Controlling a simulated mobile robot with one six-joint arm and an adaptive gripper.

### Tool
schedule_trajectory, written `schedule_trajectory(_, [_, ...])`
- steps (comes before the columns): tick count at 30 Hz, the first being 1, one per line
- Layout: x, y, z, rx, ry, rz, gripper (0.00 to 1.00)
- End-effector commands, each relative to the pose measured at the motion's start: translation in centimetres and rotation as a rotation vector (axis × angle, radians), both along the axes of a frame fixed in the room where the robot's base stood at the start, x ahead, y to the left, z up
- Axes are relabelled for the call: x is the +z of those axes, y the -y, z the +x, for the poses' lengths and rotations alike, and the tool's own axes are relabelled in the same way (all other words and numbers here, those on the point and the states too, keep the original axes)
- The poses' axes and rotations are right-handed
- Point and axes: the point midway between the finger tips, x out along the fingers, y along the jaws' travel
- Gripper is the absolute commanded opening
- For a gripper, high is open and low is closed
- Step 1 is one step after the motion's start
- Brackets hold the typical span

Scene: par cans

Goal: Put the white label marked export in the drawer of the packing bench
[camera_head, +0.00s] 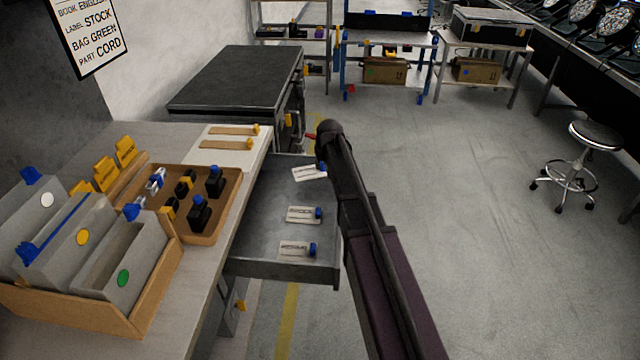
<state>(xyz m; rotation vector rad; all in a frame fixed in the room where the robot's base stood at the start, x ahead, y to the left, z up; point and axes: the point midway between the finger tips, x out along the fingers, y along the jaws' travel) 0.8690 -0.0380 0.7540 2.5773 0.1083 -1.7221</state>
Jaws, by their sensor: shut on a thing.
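The drawer (270,266) of the packing bench (215,290) is pulled open. Two white labels with blue tabs lie flat inside it, one in the middle (300,214) and one near the front (294,248). A third white label (306,174) with a blue tab is tilted over the far part of the drawer. My gripper (322,164) is at that label's tabbed right end and is shut on it. My own arm hides most of the fingers. The print on the labels is too small to read, and I cannot tell whether the held label touches the drawer floor.
Two tan labels with yellow tabs lie on a white mat (228,158) on the bench. A wooden tray (222,220) of bottles and a box (60,312) of grey folders stand nearer. A dark cabinet (235,75) stands beyond. The floor to the right is clear up to a stool (597,136).

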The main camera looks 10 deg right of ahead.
Motion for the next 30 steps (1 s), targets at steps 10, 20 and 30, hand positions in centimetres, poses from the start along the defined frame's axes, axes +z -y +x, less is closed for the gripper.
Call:
schedule_trajectory(10, [-1.7,0.0,0.0,0.0,0.0,0.0,0.0])
schedule_trajectory(20, [-1.7,0.0,0.0,0.0,0.0,0.0,0.0])
schedule_trajectory(30, [-4.0,0.0,0.0,0.0,0.0,0.0,0.0])
